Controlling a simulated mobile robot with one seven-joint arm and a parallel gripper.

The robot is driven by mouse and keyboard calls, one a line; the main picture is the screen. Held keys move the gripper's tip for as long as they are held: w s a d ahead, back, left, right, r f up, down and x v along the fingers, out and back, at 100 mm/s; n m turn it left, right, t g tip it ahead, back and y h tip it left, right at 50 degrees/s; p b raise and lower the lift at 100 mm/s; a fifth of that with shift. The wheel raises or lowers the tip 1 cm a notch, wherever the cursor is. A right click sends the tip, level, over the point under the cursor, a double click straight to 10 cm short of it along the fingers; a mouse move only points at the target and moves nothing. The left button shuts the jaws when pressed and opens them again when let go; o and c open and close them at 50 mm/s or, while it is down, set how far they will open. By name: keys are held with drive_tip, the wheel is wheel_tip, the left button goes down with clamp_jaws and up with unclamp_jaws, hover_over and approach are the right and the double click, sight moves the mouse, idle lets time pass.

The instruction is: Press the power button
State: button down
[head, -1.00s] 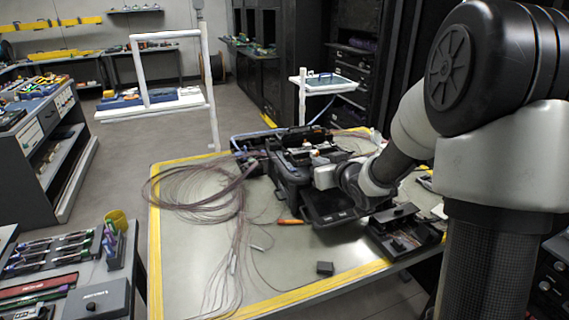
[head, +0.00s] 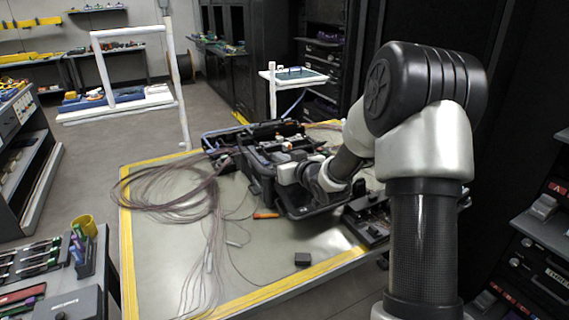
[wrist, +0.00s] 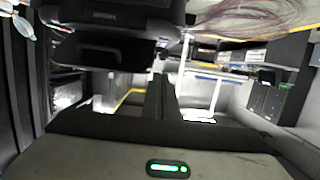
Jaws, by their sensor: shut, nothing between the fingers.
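The black fusion splicer (head: 262,165) stands in its open black case on the table, at the middle of the head view. My arm reaches to it from the right, and my wrist end is close against its right side. In the wrist view the picture is turned over, and a black device (wrist: 110,18), likely the splicer, fills the upper left. My gripper (wrist: 160,80) shows as two dark fingers held together, empty, below and right of the device. I cannot tell whether they touch it. In the head view the fingertips are hidden. I cannot make out the power button in either view.
Coiled fibre cables (head: 165,190) lie on the left of the yellow-edged table (head: 160,270). An orange-handled tool (head: 266,215) and a small black block (head: 302,259) lie in front of the splicer. A black tool box (head: 366,218) sits to its right.

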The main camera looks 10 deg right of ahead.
hover_over(274, 183)
wheel_tip(274, 183, down, 2)
wheel_tip(274, 183, down, 2)
drive_tip(key=shift+s+f+b, duration=0.1)
drive_tip(key=shift+f+b, duration=0.05)
drive_tip(key=shift+b, duration=0.25)
drive_tip(key=shift+f, duration=0.45)
